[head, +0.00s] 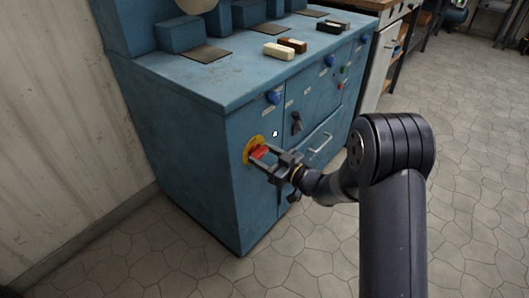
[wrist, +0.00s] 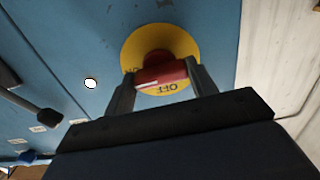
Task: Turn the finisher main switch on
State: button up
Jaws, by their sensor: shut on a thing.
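The main switch is a red rotary handle (wrist: 160,74) on a round yellow plate (wrist: 178,39), on the front of the blue finisher cabinet (head: 205,185). In the head view the yellow plate (head: 249,146) sits near the cabinet's left front corner, with the red handle (head: 259,152) partly hidden by my gripper. My gripper (wrist: 160,84) is shut on the red handle, one finger at each end of it. It shows in the head view (head: 263,156) too. In the wrist view "OFF" is readable upside down on the plate, and part of "ON" shows at the left.
A small white lamp (head: 275,134) is right of the switch. Blue knobs (head: 273,97), a black lever (head: 296,123) and a drawer handle (head: 320,146) are on the front. Blocks (head: 278,51) lie on top. A wall is at the left; the tiled floor at right is clear.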

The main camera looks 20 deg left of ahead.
jog(key=shift+m, duration=0.3)
jog(key=o, duration=1)
jog(key=shift+d, duration=0.1)
jog(key=p+v, duration=0.2)
jog(key=v, duration=0.8)
jog(key=shift+s+d, duration=0.2)
jog(key=shift+d, duration=0.05)
jog(key=shift+f, duration=0.1)
